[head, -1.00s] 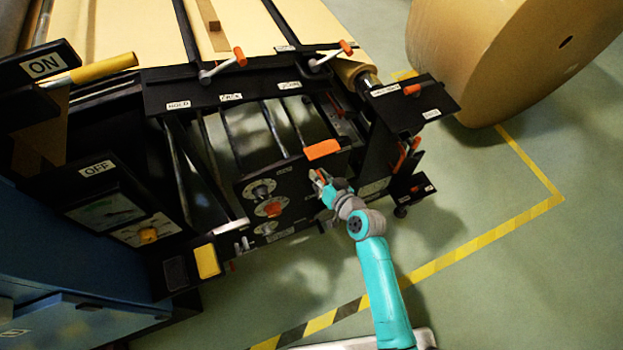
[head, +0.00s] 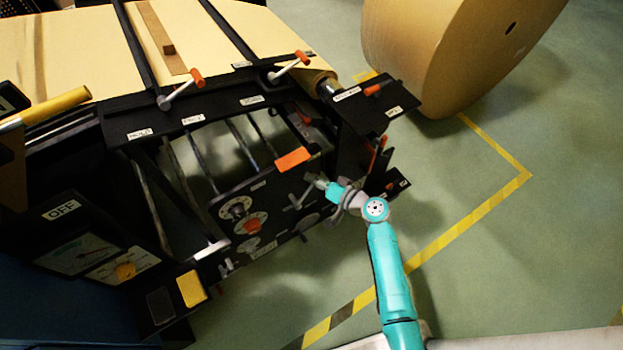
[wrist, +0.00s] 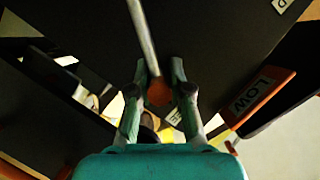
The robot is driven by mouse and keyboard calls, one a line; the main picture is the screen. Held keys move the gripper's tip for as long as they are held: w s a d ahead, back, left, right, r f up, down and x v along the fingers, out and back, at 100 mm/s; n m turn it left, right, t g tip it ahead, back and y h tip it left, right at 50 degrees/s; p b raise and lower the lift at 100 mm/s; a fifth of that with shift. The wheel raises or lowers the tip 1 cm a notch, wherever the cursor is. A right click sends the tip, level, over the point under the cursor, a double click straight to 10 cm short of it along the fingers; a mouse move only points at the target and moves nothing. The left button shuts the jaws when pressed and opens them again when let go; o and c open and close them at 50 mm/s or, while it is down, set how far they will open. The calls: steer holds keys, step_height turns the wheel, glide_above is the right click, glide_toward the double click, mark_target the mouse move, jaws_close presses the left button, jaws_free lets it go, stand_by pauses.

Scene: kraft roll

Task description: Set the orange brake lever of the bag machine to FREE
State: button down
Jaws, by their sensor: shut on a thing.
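My gripper (head: 319,183) is at the dark front panel (head: 275,190) of the bag machine, below and right of an orange block (head: 293,159). A grey lever rod (head: 303,194) on the panel slants up to the right towards my fingers. In the wrist view my gripper (wrist: 160,78) is shut on the lever, with its grey rod (wrist: 144,35) coming from above and its round orange end (wrist: 158,92) between the fingers. An orange plate (wrist: 258,95) marked LOW is at right there. A white label (wrist: 283,4) is cut off at the top right.
Other orange-handled levers (head: 181,88) stand on the upper rail. A side bracket (head: 375,105) overhangs behind my gripper.

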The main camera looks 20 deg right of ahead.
steer(key=shift+d+f, duration=0.1)
stand_by(0.3)
steer(key=c, duration=1.1)
jaws_free()
steer(key=v, duration=1.2)
steer(key=shift+d, duration=0.1)
steer(key=shift+w, duration=0.1)
